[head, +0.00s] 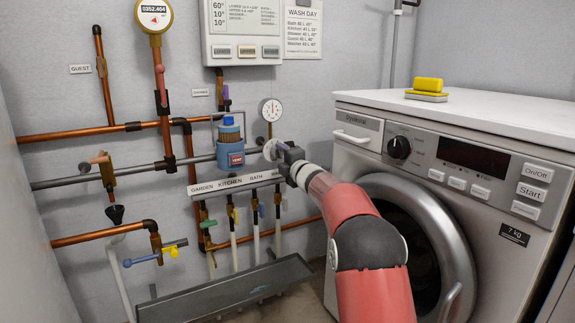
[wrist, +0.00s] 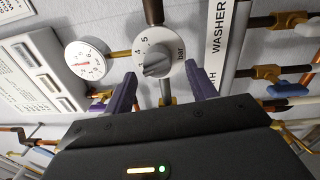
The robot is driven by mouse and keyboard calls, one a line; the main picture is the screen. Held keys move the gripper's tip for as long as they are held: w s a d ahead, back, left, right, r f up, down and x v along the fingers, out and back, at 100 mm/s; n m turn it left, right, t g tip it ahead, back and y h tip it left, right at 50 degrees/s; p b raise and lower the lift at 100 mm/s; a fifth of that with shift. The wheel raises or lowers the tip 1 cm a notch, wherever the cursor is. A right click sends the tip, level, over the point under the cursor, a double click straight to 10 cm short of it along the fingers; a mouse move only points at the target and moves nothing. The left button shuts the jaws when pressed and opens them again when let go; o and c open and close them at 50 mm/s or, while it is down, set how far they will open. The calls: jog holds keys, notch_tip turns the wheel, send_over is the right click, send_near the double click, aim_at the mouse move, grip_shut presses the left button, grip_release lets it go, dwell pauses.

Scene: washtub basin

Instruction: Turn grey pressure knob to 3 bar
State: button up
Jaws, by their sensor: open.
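The grey pressure knob (wrist: 156,63) sits on a round white dial marked with numbers and "bar" in the wrist view. The numerals 4 and 5 are readable beside it; the exact setting is not clear. My gripper (wrist: 160,72) is open, its two purple fingers apart on either side of the dial in the picture. I see no clear contact with the knob. In the head view my gripper (head: 281,149) is at the grey pipe, just right of the blue meter, and largely covers the knob. A round pressure gauge (head: 271,110) is just above; it also shows in the wrist view (wrist: 87,60).
The labelled manifold strip (head: 236,184) with several small valves is below. A washing machine (head: 450,165) stands close on the right. A dark trough (head: 225,289) lies below the pipes.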

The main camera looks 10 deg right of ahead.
jog(key=shift+v, duration=2.55)
